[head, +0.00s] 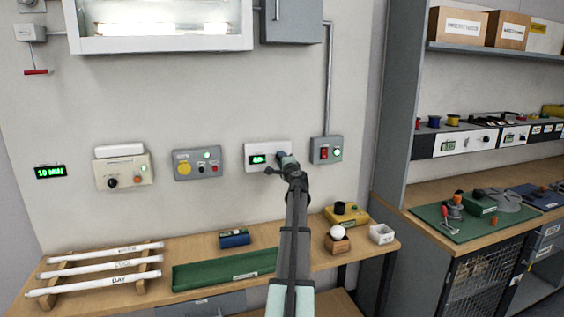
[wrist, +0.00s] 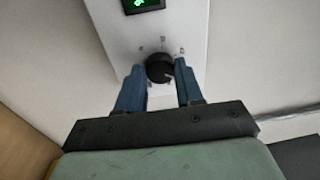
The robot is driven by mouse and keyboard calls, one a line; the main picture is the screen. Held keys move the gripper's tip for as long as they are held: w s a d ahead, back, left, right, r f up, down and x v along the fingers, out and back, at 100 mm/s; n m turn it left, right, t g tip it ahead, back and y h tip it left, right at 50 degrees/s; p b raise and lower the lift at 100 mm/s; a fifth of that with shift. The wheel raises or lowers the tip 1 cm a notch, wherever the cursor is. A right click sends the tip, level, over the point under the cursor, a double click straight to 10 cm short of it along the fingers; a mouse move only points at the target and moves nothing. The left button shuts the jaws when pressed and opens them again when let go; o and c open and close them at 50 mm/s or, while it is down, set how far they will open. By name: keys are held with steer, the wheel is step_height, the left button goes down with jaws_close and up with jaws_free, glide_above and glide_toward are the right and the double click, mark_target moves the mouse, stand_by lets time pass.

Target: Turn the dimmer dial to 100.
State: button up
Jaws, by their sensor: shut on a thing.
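The dimmer is a white wall box with a small green display (head: 258,159) in the head view. Its digits are too small to read for certain. In the wrist view the black round dial (wrist: 159,68) sits on the white plate (wrist: 185,25), below the display (wrist: 143,5), with small marks around it. My gripper (wrist: 160,80) has its two blue fingers on either side of the dial, shut on it. In the head view my gripper (head: 285,160) reaches the right part of the box and hides the dial.
A grey box with a red switch (head: 323,152) is close on the right, with a conduit above it. A grey button box (head: 197,164) and a beige knob panel (head: 124,172) are on the left. The wooden bench (head: 215,260) below holds tubes, a green mat and small boxes.

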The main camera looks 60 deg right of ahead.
steer(key=m, duration=0.6)
steer(key=m+g, duration=0.1)
steer(key=m, duration=1.1)
steer(key=shift+r+m, duration=0.25)
steer(key=shift+m, duration=0.15)
stand_by(0.3)
steer(key=o, duration=1)
steer(key=shift+o, duration=0.2)
steer(key=v, duration=1.4)
steer(key=shift+r, duration=0.3)
